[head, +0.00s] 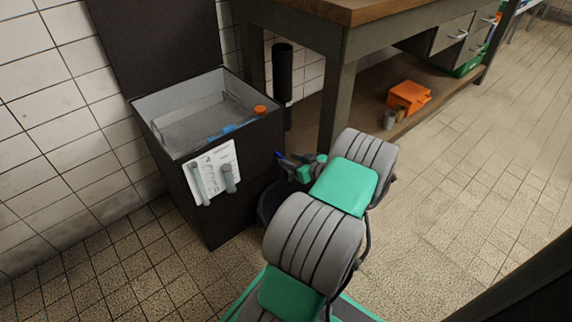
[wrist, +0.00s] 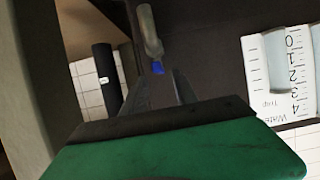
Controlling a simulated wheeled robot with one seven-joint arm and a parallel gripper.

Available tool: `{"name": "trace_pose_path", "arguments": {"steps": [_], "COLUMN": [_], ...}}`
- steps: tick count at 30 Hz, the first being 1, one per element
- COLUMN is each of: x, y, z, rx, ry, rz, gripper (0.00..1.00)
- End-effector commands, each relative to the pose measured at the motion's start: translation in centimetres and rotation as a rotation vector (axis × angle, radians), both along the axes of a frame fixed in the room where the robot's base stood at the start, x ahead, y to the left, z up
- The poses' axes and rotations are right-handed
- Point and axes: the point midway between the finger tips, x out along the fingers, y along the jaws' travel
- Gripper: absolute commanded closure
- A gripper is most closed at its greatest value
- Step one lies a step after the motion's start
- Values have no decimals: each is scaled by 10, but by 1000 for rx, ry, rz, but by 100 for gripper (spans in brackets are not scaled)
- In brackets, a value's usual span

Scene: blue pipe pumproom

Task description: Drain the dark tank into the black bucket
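The dark tank (head: 225,215) stands against the tiled wall with its lid raised. Greyish liquid shows inside, with a blue item (head: 221,131) and an orange item (head: 260,110) near the rim. A grey lever with a blue tip (wrist: 150,35) is on the tank's side in the wrist view; its blue end also shows in the head view (head: 279,155). My gripper (wrist: 160,88) is open, its fingers apart just short of the blue tip. I cannot tell whether they touch it. The black bucket (head: 265,208) is beside the tank, mostly hidden by my arm.
A black cylinder (head: 283,72) stands behind. A workbench (head: 340,95) with an orange crate (head: 408,96) is to the right. Open floor lies right.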

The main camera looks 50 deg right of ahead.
Motion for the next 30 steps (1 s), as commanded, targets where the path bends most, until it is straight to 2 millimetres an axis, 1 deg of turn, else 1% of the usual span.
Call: {"name": "trace_pose_path", "arguments": {"steps": [1, 3, 6, 14, 27, 30], "x": [10, 19, 28, 30, 30, 30], "y": [-1, -4, -6, -7, -7, -6], "z": [-8, -11, -13, -12, -12, -12], "rx": [-3, -2, -1, 0, 1, 1], "ry": [0, 0, 0, 1, 1, 1], "rz": [4, 4, 1, 0, 1, 1], "gripper": [65, 65, 65, 65, 100, 100]}}
